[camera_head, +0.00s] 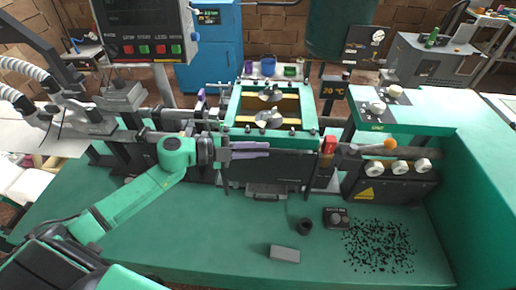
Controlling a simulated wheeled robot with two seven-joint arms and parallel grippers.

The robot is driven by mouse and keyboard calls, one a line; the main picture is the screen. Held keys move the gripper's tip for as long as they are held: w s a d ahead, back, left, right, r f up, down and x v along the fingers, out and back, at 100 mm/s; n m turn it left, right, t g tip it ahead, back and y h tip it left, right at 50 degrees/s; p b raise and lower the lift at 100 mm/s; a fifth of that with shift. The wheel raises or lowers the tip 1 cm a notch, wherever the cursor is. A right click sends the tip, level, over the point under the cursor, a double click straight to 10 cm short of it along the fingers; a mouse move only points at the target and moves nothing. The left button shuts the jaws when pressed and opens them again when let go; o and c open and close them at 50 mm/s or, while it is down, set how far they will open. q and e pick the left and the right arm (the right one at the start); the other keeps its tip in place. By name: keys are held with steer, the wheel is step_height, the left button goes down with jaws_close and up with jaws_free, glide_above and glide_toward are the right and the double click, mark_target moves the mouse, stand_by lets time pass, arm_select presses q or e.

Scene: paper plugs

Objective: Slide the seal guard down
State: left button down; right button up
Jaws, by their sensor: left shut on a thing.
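My left arm reaches in from the left, and its gripper (250,150) is at the front of the green-framed machine unit (236,104). The gripper's two pale lavender bars point right, close together, just below the frame's front edge. It is shut on what appears to be the seal guard, at the front of this unit. The guard's outline is hard to tell from the dark front panel (290,168) behind, and the jaws hide the held part. My right gripper is not in view.
A control panel with buttons (150,48) stands at the upper left. A red part (328,145) and white knobs (400,167) are to the right. A grey block (284,253), a small dark box (337,217) and scattered black bits (380,245) lie on the green bench.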

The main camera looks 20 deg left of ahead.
mark_target(268, 163)
arm_select(q)
step_height(268, 163, down, 6)
steer(key=b, duration=0.4)
steer(key=shift+f, duration=0.1)
steer(key=c, duration=1.2)
jaws_free()
steer(key=shift+o, duration=0.2)
steer(key=shift+s, duration=0.1)
